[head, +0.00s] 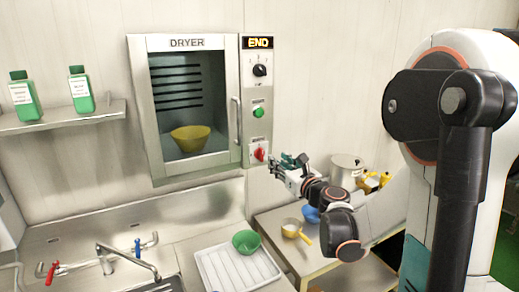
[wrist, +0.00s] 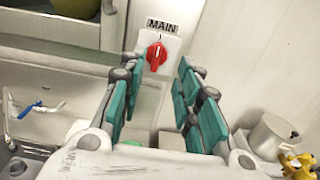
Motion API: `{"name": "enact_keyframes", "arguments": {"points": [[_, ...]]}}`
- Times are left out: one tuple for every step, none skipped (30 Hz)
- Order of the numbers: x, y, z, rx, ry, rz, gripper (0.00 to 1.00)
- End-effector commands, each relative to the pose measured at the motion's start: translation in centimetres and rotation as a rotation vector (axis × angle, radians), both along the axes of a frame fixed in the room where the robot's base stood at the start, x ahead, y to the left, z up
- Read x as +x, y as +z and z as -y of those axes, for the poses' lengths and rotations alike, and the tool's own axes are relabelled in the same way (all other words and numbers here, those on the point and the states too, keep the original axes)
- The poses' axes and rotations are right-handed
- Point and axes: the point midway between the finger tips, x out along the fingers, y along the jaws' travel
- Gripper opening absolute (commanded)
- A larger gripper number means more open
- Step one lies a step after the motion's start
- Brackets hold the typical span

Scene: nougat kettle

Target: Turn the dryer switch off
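The dryer (head: 185,100) is a steel cabinet on the wall in the head view, with a glass door that looks closed and a yellow bowl (head: 190,138) inside. Its control panel on the right has an "END" display (head: 258,43), a black dial (head: 260,70), a green button (head: 258,112) and a red rotary switch (head: 260,154). In the wrist view the red switch (wrist: 155,56) sits below a "MAIN" label (wrist: 162,25). My gripper (head: 284,165) is just right of and below the switch. In the wrist view my gripper (wrist: 157,75) is open and empty, its teal fingers apart, with the switch visible between them.
A steel pot (head: 346,170) and yellow items (head: 375,182) stand on the side table at right. A green bowl (head: 246,242) sits on a white drying tray (head: 215,270). A faucet (head: 125,260) is at lower left. Green bottles (head: 82,90) stand on a shelf.

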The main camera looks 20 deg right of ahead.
Motion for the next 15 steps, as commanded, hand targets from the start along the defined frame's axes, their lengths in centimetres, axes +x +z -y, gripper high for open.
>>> {"name": "enact_keyframes", "arguments": {"points": [[1.1, 0.2, -0.1, -0.001, 0.003, 0.000, 0.31], [1.7, 0.2, -0.2, -0.001, 0.003, 0.000, 0.31], [2.5, 0.2, -0.2, -0.001, 0.003, 0.000, 0.31], [3.1, 0.2, -0.3, -0.002, 0.003, 0.000, 0.31], [3.7, 0.2, -0.3, -0.002, 0.003, 0.000, 0.31], [4.5, 0.2, -0.3, -0.002, 0.003, 0.000, 0.31], [5.1, 0.2, -0.3, -0.002, 0.003, 0.000, 0.31], [5.7, 0.2, -0.4, -0.003, 0.003, 0.000, 0.31], [6.4, 0.2, -0.4, -0.003, 0.003, 0.000, 0.31], [7.0, 0.2, -0.4, -0.003, 0.003, 0.000, 0.31], [7.5, 0.2, -0.4, -0.003, 0.003, 0.000, 0.31], [8.2, 0.2, -0.5, -0.003, 0.003, 0.000, 0.31], [8.6, 0.2, -0.5, -0.003, 0.003, 0.000, 0.31], [9.0, 0.2, -0.5, -0.003, 0.003, 0.000, 0.31], [9.5, 0.2, -0.5, -0.003, 0.003, 0.000, 0.31]]}}
